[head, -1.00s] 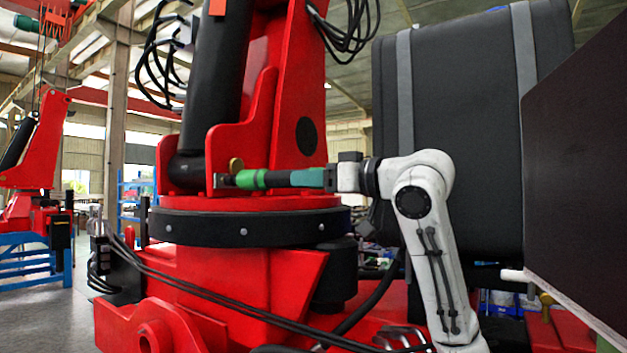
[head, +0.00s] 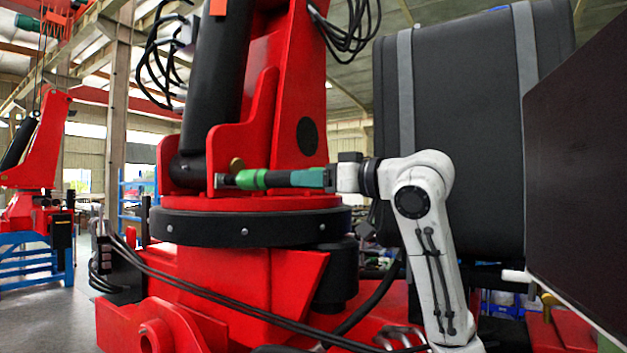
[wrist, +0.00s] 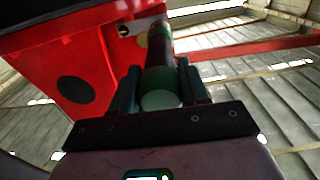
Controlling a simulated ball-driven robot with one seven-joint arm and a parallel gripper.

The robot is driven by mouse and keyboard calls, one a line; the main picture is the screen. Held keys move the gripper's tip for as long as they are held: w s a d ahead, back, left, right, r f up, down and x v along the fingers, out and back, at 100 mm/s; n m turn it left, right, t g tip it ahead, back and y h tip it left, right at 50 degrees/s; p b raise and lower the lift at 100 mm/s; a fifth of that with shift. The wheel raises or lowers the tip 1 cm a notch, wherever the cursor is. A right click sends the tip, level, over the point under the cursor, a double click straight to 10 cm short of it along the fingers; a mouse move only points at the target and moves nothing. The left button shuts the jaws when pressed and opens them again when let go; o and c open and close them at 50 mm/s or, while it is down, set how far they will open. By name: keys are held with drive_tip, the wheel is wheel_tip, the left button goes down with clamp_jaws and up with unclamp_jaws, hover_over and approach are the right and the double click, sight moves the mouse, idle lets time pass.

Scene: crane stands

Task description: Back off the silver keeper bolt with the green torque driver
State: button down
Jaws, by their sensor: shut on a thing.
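The green torque driver (head: 284,178) lies level, with a green collar near its left end and a dark middle. Its left tip meets the red bracket (head: 222,158) at the crane's base. The silver keeper bolt is hidden or too small to make out where the tip meets the bracket. My gripper (head: 329,178) is shut on the driver's right end. In the wrist view the driver (wrist: 160,80) runs away from me between the two green fingers of my gripper (wrist: 161,88), toward the red crane part.
A brass-coloured round piece (head: 237,164) sits just above the driver's tip. A black turntable ring (head: 250,229) lies below the driver. A large dark box with grey straps (head: 460,110) stands close behind my arm. A dark panel (head: 585,180) fills the right edge.

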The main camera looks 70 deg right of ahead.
drive_tip(key=shift+w+d+r, duration=0.1)
drive_tip(key=shift+w+d, duration=0.05)
drive_tip(key=shift+w, duration=0.55)
drive_tip(key=shift+w+p, duration=0.1)
drive_tip(key=shift+p, duration=0.5)
idle(2.4)
